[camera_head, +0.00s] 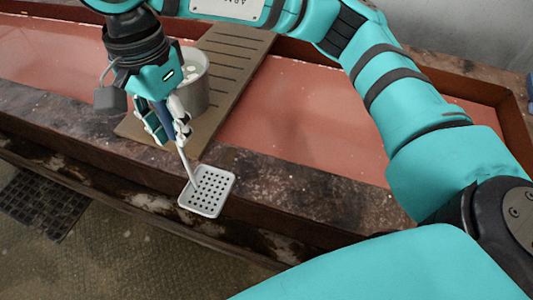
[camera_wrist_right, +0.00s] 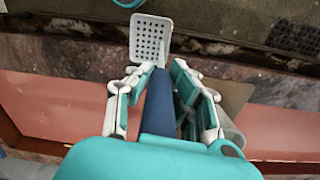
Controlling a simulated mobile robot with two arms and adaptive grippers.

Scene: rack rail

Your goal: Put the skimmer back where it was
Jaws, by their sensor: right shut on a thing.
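The skimmer (camera_head: 208,192) has a pale, square, perforated head and a thin stem with a dark blue handle. My right gripper (camera_head: 172,128) is shut on the blue handle, and the head hangs down in front of the table's front edge. In the right wrist view the handle (camera_wrist_right: 158,106) lies between the fingers of my right gripper (camera_wrist_right: 160,92), and the perforated head (camera_wrist_right: 151,38) is beyond the fingertips. My left gripper is not in view. A rack rail is not clearly visible in either view.
A pale cylindrical pot (camera_head: 196,85) stands on a brown slatted board (camera_head: 230,60) behind my right gripper. The red tabletop (camera_head: 300,125) has a worn dark border and is bare to the right of the board. A dark floor grate (camera_head: 42,205) lies at lower left.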

